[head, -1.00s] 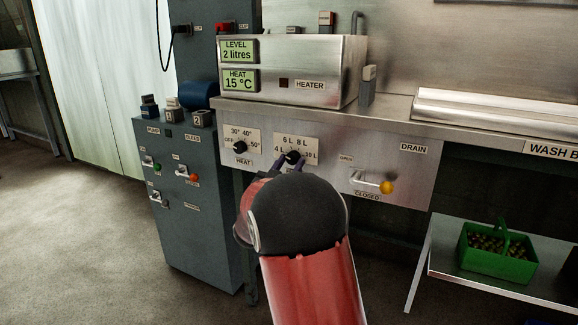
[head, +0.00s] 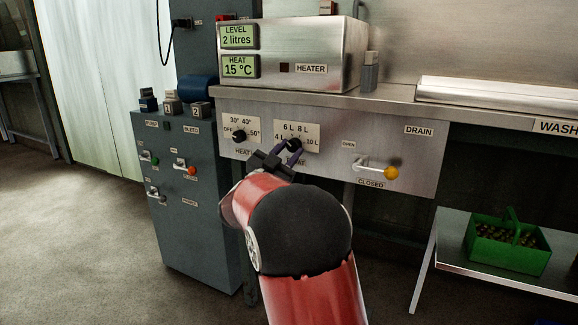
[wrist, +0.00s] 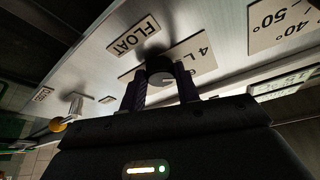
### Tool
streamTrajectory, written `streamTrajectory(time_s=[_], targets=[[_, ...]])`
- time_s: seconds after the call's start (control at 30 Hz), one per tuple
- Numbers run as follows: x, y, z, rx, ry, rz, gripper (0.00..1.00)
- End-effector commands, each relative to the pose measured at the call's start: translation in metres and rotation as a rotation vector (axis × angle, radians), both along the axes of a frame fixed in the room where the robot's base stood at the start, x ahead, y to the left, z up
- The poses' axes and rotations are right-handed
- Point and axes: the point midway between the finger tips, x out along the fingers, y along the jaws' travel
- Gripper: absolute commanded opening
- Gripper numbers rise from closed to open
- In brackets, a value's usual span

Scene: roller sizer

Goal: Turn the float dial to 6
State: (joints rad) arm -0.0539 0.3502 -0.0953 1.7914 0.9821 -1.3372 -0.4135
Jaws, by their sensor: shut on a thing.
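The float dial (head: 295,145) is a black knob on the steel panel, under a white scale plate (head: 302,130) marked 4 L, 6 L, 8 L and 10 L. My gripper (head: 290,153) is at the dial, its two fingers on either side of the knob and shut on it. In the wrist view the knob (wrist: 160,68) sits between the fingertips, near the FLOAT label (wrist: 133,36). The pointer's exact direction is hidden. The level display (head: 237,38) reads 2 litres.
The heat dial (head: 239,136) is left of the float dial. The drain lever (head: 391,173) with a yellow knob is to the right, by CLOSED. A grey control cabinet (head: 195,240) stands at left. A green crate (head: 508,250) sits on a low shelf at right.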

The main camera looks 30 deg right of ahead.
Motion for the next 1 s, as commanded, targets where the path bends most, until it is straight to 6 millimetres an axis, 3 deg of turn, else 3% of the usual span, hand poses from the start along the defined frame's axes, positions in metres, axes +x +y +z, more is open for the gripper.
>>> streamTrajectory(time_s=[0.5,1.0], targets=[[0.0031,0.0028,0.0005,0.241,-0.307,0.000,0.09],[0.0037,0.0033,0.0027,0.307,-0.392,0.000,0.09]])
